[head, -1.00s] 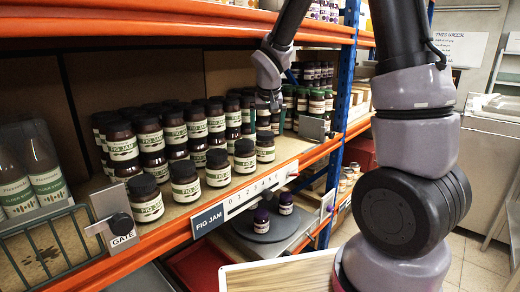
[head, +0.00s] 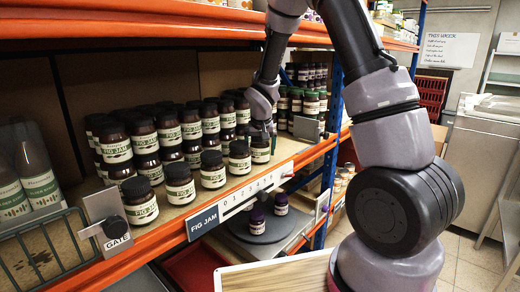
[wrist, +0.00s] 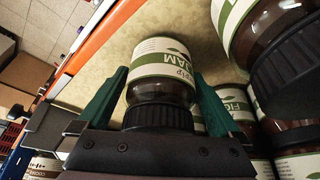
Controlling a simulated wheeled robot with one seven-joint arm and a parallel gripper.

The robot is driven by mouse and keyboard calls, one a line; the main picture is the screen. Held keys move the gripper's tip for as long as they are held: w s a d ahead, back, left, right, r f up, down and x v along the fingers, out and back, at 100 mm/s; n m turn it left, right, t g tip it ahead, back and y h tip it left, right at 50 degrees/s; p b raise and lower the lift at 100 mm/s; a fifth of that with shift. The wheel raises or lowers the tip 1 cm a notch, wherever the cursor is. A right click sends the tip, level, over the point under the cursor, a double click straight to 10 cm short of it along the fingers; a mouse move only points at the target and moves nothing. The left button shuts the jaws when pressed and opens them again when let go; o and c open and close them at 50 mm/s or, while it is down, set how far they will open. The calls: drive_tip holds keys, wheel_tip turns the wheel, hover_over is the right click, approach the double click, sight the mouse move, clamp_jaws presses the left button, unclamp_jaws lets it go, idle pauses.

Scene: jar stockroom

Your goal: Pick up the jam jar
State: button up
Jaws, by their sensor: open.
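Several fig jam jars with dark lids and cream-and-green labels stand in rows on the shelf, some stacked. In the head view my gripper (head: 262,138) is at the front row's right end, over a fig jam jar (head: 260,153) whose lid it mostly hides. In the wrist view that jar (wrist: 160,72) sits between the two green fingers of my gripper (wrist: 158,90). The fingers are open, one on each side, with a small gap visible on at least the right. The jar rests on the shelf; I cannot tell if either finger touches it.
Neighbouring jars (wrist: 265,30) crowd the right of the wrist view, close to the right finger. An orange shelf edge with a FIG JAM number strip (head: 252,193) runs along the front. A blue upright (head: 333,105) stands to the right. Purple-lidded jars (head: 257,220) sit below.

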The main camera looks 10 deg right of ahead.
clamp_jaws()
drive_tip(key=shift+r, duration=0.15)
